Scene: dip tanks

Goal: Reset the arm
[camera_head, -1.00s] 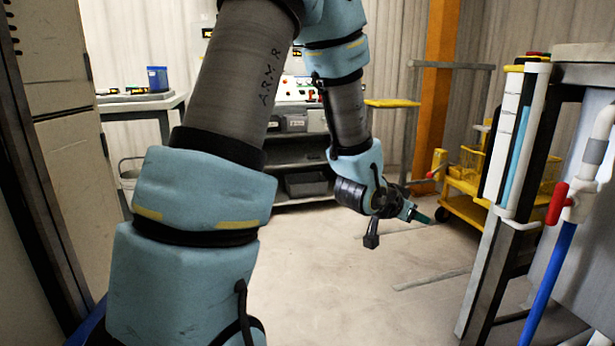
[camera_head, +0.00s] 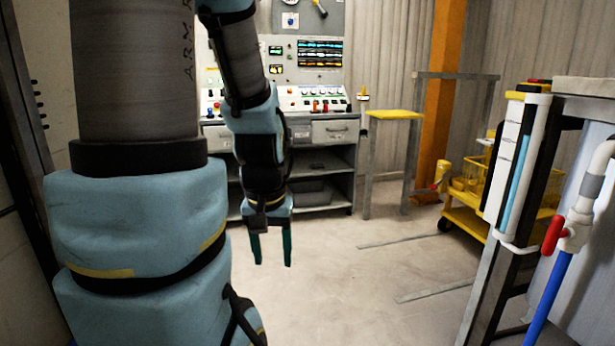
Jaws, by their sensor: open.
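My arm, in pale blue covers and grey sleeves, fills the left of the head camera view. It rises out of the top of the picture and its far part comes back down near the middle. My gripper (camera_head: 272,260) hangs at the end with its two dark green fingers pointing down. The fingers are apart, and nothing is between them. Floor shows below and behind the fingertips. Part of the arm is out of the picture at the top.
A control console (camera_head: 325,98) with shelves stands behind my gripper. A yellow-topped stand (camera_head: 394,114) and a yellow cart (camera_head: 467,222) are to its right. A tank (camera_head: 592,86) with a red-handled valve (camera_head: 555,232) is at the near right.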

